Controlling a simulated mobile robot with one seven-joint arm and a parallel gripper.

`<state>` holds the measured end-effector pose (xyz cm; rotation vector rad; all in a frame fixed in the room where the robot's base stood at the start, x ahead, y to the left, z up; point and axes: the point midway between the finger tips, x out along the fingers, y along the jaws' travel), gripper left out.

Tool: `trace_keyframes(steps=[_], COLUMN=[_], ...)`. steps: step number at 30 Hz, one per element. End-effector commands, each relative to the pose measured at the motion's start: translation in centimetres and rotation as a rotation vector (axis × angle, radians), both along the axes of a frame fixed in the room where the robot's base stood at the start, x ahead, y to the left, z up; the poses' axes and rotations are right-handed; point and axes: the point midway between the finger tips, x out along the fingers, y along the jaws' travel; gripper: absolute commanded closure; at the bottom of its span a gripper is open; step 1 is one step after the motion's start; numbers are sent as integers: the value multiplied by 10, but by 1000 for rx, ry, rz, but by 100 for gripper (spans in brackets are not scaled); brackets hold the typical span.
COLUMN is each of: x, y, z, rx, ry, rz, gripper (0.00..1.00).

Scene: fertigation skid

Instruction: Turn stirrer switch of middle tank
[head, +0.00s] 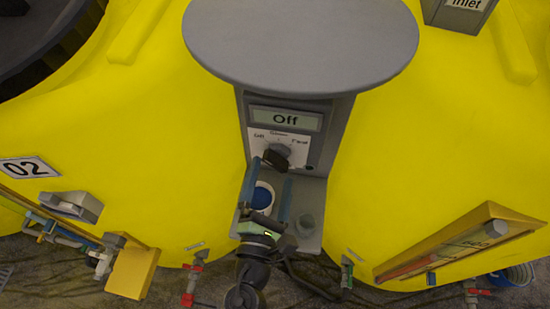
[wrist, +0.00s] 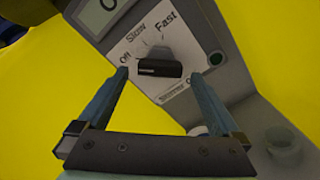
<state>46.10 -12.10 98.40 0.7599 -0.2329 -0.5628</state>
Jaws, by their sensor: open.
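The stirrer switch is a dark rotary knob (head: 278,157) on a white label plate marked Off, Slow and Fast, under a grey round cover. The display (head: 285,120) above it reads "Off". In the wrist view the knob (wrist: 160,68) is a black bar, its left end towards the Off mark. My gripper (head: 271,176) is open in front of the switch. In the wrist view its fingertips (wrist: 160,76) stand on the left and right of the knob, with a visible gap on each side. Whether the tips are level with the knob in depth, I cannot tell.
A small green-black button (wrist: 215,58) is right of the knob. Yellow tank walls (head: 420,150) lie on both sides. A "02" sign (head: 29,168) is at left.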

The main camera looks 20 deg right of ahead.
Motion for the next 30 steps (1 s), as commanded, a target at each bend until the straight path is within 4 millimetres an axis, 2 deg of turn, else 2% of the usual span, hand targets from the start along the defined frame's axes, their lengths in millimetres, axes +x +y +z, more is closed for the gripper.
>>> trace_keyframes(steps=[3, 7, 19, 30], x=[16, 27, 31, 31], y=[-11, -18, -21, -21], z=[1, 1, 0, 0], rx=[2, 2, 2, 2], ry=[-1, -2, -1, -1], rz=[-3, -1, -1, -1], gripper=[0, 0, 2, 68])
